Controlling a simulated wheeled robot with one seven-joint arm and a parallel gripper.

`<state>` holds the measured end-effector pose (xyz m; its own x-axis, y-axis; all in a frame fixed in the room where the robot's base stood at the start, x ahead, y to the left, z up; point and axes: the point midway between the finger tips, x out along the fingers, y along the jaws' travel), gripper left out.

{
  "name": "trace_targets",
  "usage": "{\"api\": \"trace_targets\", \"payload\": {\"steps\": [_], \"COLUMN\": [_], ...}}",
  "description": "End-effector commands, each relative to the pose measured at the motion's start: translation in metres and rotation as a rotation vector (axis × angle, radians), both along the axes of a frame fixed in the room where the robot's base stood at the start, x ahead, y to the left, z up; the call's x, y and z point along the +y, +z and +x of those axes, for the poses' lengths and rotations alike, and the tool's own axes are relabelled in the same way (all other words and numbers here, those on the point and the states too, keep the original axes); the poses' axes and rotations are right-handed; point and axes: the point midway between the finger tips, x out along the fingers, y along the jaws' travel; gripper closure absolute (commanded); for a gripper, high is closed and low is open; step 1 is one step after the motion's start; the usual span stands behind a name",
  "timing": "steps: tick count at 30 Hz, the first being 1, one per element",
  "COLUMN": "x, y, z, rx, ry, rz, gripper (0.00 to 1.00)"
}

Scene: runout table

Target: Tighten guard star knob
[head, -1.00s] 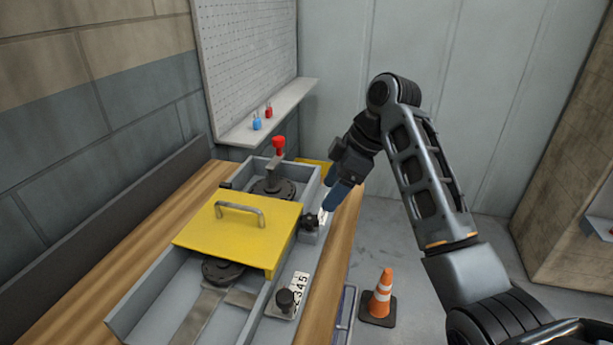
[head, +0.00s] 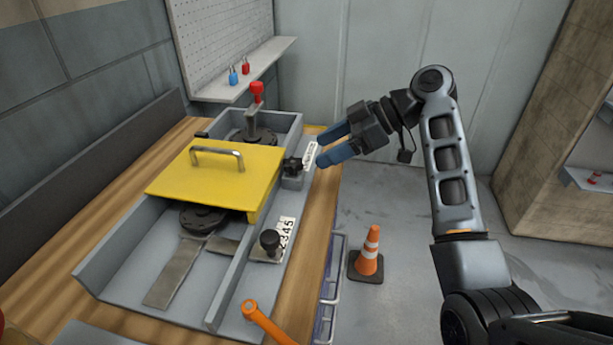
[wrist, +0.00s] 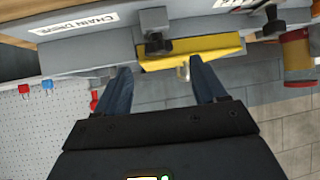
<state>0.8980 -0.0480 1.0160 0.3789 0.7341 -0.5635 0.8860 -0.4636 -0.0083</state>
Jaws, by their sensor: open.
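The yellow guard (head: 215,175) with its grey handle lies across the grey trough. A black star knob (head: 292,166) sits on a small block on the trough's right side, beside the guard's edge; it also shows in the wrist view (wrist: 157,44). My gripper (head: 331,146) is open and empty, its blue fingers apart and pointing left, to the right of the knob and not touching it. In the wrist view my gripper's fingertips (wrist: 161,68) stand on either side below the knob, with the guard edge (wrist: 190,52) between. Whether the knob is tight cannot be told.
A second black knob (head: 270,241) stands by a number scale. A red-topped post (head: 256,92) rises at the trough's far end. An orange lever (head: 265,323) is near the front. A traffic cone (head: 368,252) stands on the floor.

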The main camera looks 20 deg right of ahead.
Motion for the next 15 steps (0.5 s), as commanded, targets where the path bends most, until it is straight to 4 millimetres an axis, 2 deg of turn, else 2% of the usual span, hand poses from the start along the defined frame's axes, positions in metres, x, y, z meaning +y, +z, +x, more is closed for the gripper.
{"api": "trace_targets", "payload": {"steps": [1,7,11,15], "x": [-0.006,-0.019,-0.012,0.005], "y": [-0.013,-0.009,-0.009,-0.017], "z": [-0.004,-0.012,-0.008,0.001], "rx": [-0.029,-0.104,-0.108,-0.106], "ry": [-0.014,-0.043,-0.044,-0.043], "rz": [0.052,0.171,0.181,0.178], "gripper": [0.29,0.29,0.29,0.29]}}
